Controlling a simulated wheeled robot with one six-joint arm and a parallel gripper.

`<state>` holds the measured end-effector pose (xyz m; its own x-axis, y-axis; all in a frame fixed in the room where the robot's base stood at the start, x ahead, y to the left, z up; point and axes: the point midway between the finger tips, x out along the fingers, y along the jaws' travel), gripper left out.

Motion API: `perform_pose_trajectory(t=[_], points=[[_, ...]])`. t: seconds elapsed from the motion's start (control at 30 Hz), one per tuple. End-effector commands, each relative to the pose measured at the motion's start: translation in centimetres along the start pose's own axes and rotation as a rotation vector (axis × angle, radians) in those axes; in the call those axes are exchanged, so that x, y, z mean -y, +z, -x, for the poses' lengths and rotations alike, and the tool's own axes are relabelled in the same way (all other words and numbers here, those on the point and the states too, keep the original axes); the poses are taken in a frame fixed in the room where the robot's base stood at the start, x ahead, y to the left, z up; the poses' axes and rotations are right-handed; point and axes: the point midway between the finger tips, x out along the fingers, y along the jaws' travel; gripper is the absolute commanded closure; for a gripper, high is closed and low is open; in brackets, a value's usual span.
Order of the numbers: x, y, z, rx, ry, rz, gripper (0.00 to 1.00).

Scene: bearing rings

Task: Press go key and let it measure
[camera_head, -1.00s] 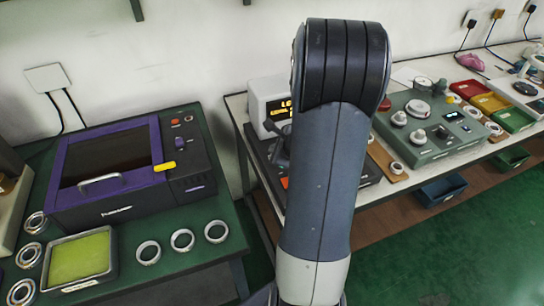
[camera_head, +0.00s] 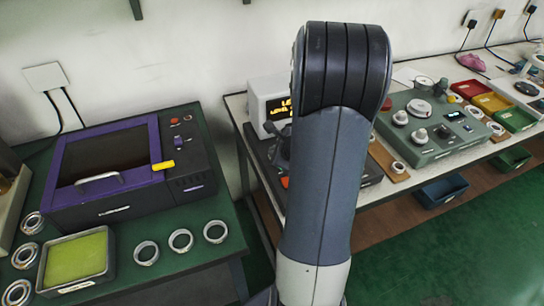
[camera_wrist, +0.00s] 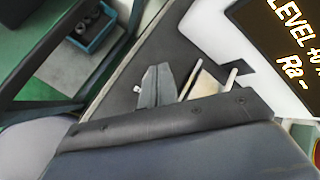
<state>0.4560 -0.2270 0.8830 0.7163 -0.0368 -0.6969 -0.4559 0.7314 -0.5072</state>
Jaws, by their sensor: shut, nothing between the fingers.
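The measuring instrument is a white box with a dark display (camera_head: 279,108) with yellow lettering, on the bench behind my arm in the head view. In the wrist view its display (camera_wrist: 290,40) reads "LEVEL" and "Ra -" at the upper right, cut by the frame. An orange-red patch (camera_head: 285,182), possibly a key, shows at the left edge of my arm. I cannot tell which key is go. My gripper (camera_wrist: 157,82) is shut and empty over the dark base (camera_wrist: 170,50), beside a pale rod-like part (camera_wrist: 205,82). Contact with a key cannot be seen.
A purple-and-black machine (camera_head: 110,170) and several metal rings (camera_head: 146,252) stand on the left green bench, with a yellow-green tray (camera_head: 76,262). A grey-green gauge unit (camera_head: 430,125) and coloured bins (camera_head: 492,103) are on the right. Green floor lies between benches.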

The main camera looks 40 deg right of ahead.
Motion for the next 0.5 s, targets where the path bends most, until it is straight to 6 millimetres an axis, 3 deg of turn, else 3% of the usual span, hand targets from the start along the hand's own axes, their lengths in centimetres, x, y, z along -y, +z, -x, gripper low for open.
perform_pose_trajectory(t=[0.5], points=[[-0.27, -0.28, -0.39, 0.000, 0.000, 0.000, 1.00]])
